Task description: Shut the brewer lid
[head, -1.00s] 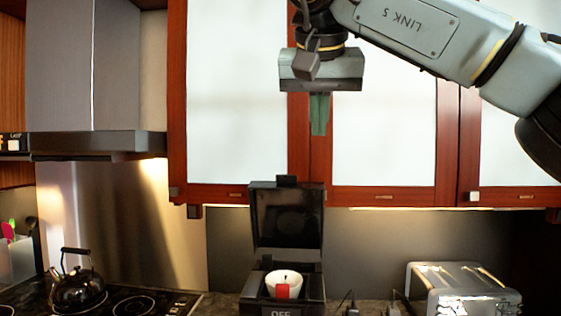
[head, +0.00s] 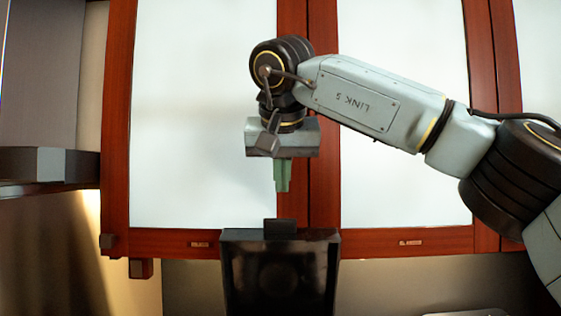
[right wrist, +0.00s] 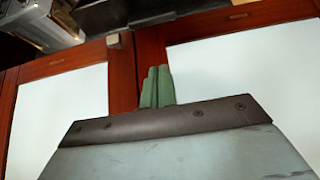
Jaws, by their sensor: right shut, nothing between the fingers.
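The brewer lid (head: 280,275) is a dark, glossy panel standing upright, raised open, with a small tab (head: 280,229) on its top edge. The brewer's body is below the frame. My right gripper (head: 282,188) points down, its green fingers shut and empty. In the picture its fingertips are just above the lid's tab, with a small gap; how far apart they are in depth I cannot tell. In the right wrist view the shut fingers (right wrist: 157,88) show in front of the cabinet, and a dark edge, perhaps the lid, shows at the top. My left gripper is not in view.
Wall cabinets with white panels and red-brown wooden frames (head: 205,242) fill the background behind my right arm. A range hood (head: 48,166) is at the left. A silver appliance (right wrist: 45,22) shows at the top left of the right wrist view.

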